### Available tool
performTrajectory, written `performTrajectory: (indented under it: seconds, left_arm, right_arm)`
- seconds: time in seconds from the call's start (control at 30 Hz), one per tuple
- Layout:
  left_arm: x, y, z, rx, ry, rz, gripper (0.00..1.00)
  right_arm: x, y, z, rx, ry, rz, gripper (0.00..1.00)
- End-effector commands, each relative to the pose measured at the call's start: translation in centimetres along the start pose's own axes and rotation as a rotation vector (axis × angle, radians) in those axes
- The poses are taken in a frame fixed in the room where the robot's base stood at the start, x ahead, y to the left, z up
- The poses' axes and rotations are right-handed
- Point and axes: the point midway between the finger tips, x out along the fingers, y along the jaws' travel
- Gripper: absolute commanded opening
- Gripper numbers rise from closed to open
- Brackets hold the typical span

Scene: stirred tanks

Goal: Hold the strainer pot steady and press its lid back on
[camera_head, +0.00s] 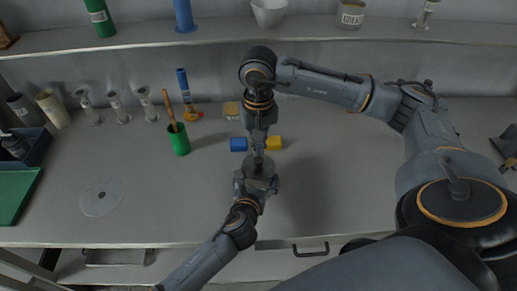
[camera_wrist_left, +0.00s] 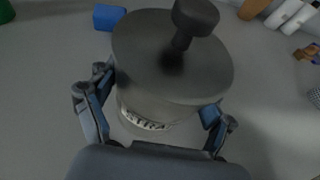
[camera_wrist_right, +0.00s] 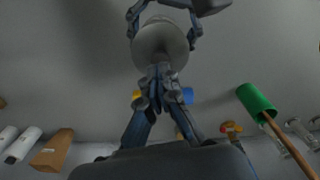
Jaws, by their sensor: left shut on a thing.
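The strainer pot (camera_wrist_left: 150,120) is grey with a partly readable label, and stands upright on the worktop. Its grey lid (camera_wrist_left: 150,55) with a dark knob (camera_wrist_left: 194,22) covers the top; I cannot tell whether it is fully seated. My left gripper (camera_wrist_left: 160,112) is shut around the pot's body, one finger on each side. It also shows in the head view (camera_head: 256,184). My right gripper (camera_head: 258,150) points down over the lid. In the right wrist view its fingers (camera_wrist_right: 160,75) are together in front of the lid; contact with the knob is hidden.
A blue block (camera_head: 238,144) and a yellow block (camera_head: 274,143) lie just behind the pot. A green cup (camera_head: 179,140) with a stick stands to the left. A pale disc (camera_head: 102,198) lies farther left. A shelf (camera_head: 220,38) runs along the back.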

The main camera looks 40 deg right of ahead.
Motion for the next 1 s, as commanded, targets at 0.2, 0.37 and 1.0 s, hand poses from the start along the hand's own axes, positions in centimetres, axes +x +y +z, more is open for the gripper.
performTrajectory:
  seconds: [0.2,0.37,1.0]
  left_arm:
    - [0.0,0.1,-0.2,0.0,0.003,0.001,0.46]
    - [0.0,0.1,-0.2,0.0,0.003,0.001,0.46]
    - [0.0,0.1,-0.2,0.0,0.003,0.001,0.46]
  right_arm:
    - [-1.4,0.0,0.0,0.0,0.002,0.0,0.0]
    - [-2.3,0.0,0.0,0.001,0.002,-0.001,0.0]
    - [-4.0,0.0,0.0,0.0,0.001,0.0,0.0]
